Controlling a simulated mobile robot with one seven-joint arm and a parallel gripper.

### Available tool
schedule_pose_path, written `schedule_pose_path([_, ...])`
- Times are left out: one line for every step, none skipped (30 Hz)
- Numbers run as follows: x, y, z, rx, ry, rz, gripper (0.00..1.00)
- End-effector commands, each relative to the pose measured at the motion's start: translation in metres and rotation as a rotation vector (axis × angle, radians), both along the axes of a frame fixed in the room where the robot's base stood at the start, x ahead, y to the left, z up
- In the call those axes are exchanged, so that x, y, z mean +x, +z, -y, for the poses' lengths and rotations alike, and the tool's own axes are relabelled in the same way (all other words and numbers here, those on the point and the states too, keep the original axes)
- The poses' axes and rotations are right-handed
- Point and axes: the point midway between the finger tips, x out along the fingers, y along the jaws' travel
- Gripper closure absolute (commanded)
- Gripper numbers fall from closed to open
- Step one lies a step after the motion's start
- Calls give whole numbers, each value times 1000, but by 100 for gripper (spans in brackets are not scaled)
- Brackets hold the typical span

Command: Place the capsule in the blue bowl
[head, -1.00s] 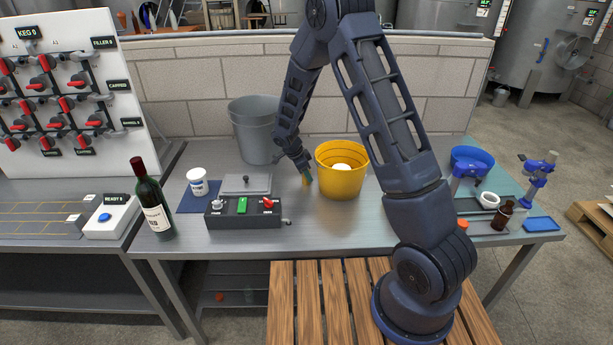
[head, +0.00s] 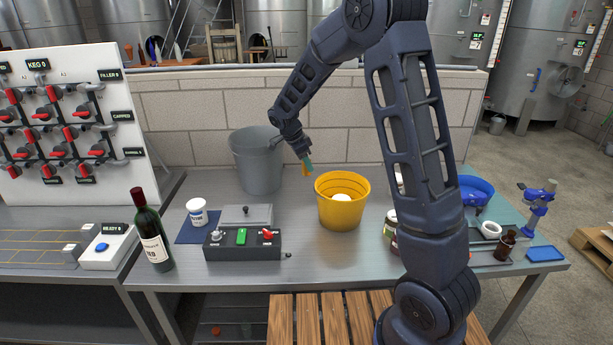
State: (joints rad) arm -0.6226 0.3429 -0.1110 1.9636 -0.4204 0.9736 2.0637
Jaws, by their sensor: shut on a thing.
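My gripper (head: 308,160) is raised above the table, just left of and above the yellow bucket. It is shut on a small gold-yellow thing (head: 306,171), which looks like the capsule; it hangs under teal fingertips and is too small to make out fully. The blue bowl (head: 478,185) stands at the right of the table, partly hidden behind my arm. My gripper is well to the left of the bowl.
The yellow bucket (head: 342,212) holds a white thing. A grey bucket (head: 257,165) stands behind left. A control box (head: 242,245), a wine bottle (head: 150,232) and a white tub (head: 197,211) are at left. A brown bottle (head: 505,246) and blue-topped stand (head: 536,205) are at right.

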Motion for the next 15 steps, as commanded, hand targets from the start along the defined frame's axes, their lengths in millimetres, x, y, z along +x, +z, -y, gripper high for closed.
schedule_pose_path([0, 5, 0, 0, -1, 1, 72])
schedule_pose_path([0, 8, 0, 0, -1, 1, 72])
schedule_pose_path([0, 10, 0, 0, -1, 1, 72])
schedule_pose_path([0, 12, 0, 0, -1, 1, 72])
schedule_pose_path([0, 13, 0, 0, -1, 1, 72])
schedule_pose_path([0, 14, 0, 0, -1, 1, 72])
schedule_pose_path([0, 14, 0, 0, -1, 1, 72])
schedule_pose_path([0, 15, 0, 0, -1, 1, 72])
schedule_pose_path([1, 15, 0, 0, -2, 1, 72])
schedule_pose_path([1, 15, 2, 0, -4, 1, 72])
schedule_pose_path([3, 15, 3, 0, -7, 1, 72])
schedule_pose_path([6, 15, 7, 0, -15, 1, 72])
schedule_pose_path([9, 15, 10, 0, -23, 0, 72])
schedule_pose_path([13, 15, 15, 0, -33, -1, 72])
schedule_pose_path([19, 15, 23, 0, -49, -1, 72])
